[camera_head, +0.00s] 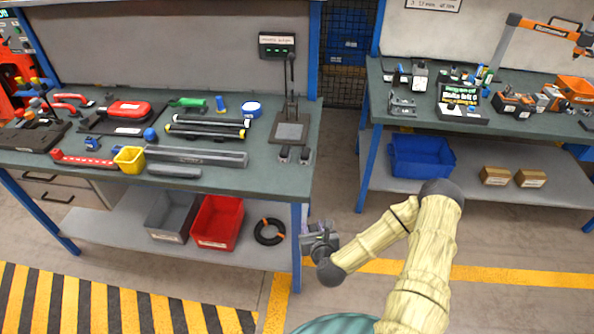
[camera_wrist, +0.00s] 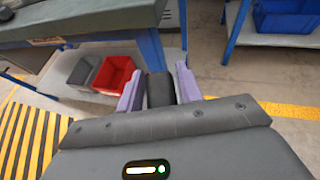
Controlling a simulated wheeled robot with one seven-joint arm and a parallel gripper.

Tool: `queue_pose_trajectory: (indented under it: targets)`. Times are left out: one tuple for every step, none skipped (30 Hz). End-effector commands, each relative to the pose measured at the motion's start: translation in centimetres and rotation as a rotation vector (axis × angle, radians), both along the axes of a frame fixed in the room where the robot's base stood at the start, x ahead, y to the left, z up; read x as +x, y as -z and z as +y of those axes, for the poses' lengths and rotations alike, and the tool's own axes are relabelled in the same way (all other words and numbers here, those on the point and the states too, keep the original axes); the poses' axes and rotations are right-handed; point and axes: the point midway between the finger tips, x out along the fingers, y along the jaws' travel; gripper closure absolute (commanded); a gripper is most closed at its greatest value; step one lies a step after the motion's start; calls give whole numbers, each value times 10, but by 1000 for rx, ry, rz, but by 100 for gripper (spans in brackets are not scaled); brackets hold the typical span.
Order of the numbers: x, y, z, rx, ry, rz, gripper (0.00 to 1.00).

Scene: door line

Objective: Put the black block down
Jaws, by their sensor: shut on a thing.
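The black block (camera_wrist: 160,90) sits between the two purple fingers of my gripper (camera_wrist: 158,86) in the wrist view, and the fingers are shut on it. In the head view my gripper (camera_head: 308,229) is beside the right front leg of the left workbench (camera_head: 215,170), below the bench top's height. The block cannot be made out clearly there. No surface shows touching the block.
The right bench (camera_head: 540,128) has a blue bin (camera_head: 420,157) below. Floor between benches is clear.

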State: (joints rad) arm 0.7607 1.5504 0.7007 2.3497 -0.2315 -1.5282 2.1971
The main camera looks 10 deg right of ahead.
Motion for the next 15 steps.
queue_pose_trajectory:
  targets:
    - [-7,15,-1,5,4,6,100]
    - [-11,23,-1,4,5,7,100]
    - [-17,32,-1,4,6,7,100]
    - [-21,39,-1,4,5,6,100]
    - [-24,45,0,5,3,5,100]
    - [-30,53,1,4,3,4,100]
    - [-33,59,2,4,3,3,100]
    - [-36,63,3,4,3,1,100]
    - [-39,67,4,4,2,0,100]
    - [-42,70,4,3,0,-1,100]
    - [-43,72,5,3,0,-2,100]
    - [-45,74,5,2,0,-3,100]
    - [-45,74,5,1,-1,-4,100]
    - [-45,75,5,1,-1,-5,100]
    - [-45,75,5,1,-1,-5,100]
